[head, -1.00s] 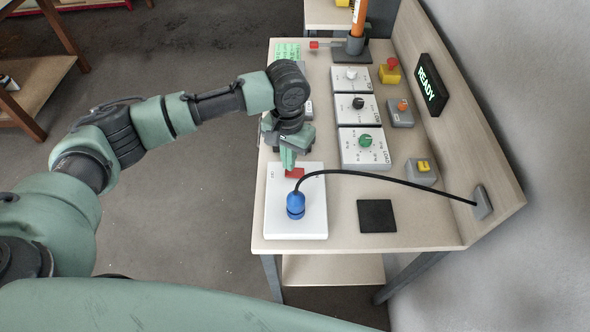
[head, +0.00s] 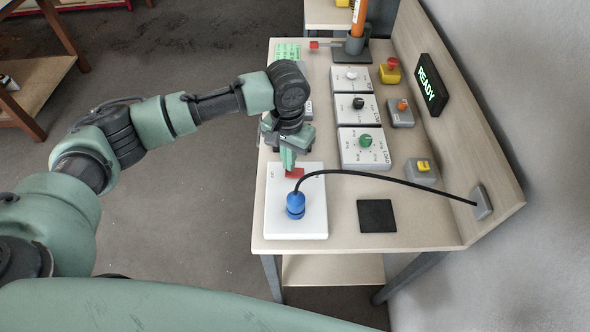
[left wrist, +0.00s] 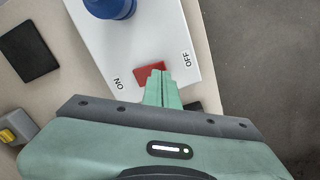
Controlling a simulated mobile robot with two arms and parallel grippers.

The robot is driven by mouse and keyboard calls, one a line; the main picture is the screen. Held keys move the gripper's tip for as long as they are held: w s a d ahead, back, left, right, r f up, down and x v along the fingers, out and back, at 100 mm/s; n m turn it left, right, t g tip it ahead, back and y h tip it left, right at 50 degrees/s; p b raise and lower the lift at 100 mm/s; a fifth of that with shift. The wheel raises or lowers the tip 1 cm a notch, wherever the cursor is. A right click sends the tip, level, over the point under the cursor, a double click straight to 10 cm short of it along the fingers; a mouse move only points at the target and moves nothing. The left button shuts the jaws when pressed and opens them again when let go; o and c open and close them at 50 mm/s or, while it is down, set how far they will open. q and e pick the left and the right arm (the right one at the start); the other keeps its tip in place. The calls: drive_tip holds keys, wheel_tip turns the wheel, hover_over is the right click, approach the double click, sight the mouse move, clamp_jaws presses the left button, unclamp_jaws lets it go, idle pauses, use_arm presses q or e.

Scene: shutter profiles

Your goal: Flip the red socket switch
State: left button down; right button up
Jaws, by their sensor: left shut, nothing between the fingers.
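The red socket switch (head: 296,174) is a rocker on a white socket plate (head: 312,219). It also shows in the left wrist view (left wrist: 149,72), between the printed words ON and OFF. A blue plug (head: 295,205) with a black cable stands in the plate, and its blue body shows in the left wrist view (left wrist: 110,6). My left gripper (head: 288,166) is shut and empty, pointing down. Its fingertips (left wrist: 158,76) are at the red switch and hide part of it. I cannot tell whether they touch it. My right gripper is not in view.
The black cable (head: 390,180) arches over the table to a grey wall box (head: 482,202). A black pad (head: 377,216) lies right of the plate. Dial panels (head: 363,148) and push-button boxes stand further back. A lit READY sign (head: 431,84) is on the back panel.

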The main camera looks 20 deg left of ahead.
use_arm(q)
drive_tip(key=shift+s+f, duration=0.1)
drive_tip(key=shift+f, duration=1)
idle(0.3)
drive_tip(key=shift+r+p, duration=0.95)
drive_tip(key=shift+p, duration=0.1)
wheel_tip(320, 180, up, 5)
drive_tip(key=p, duration=0.6)
drive_tip(key=shift+r, duration=0.15)
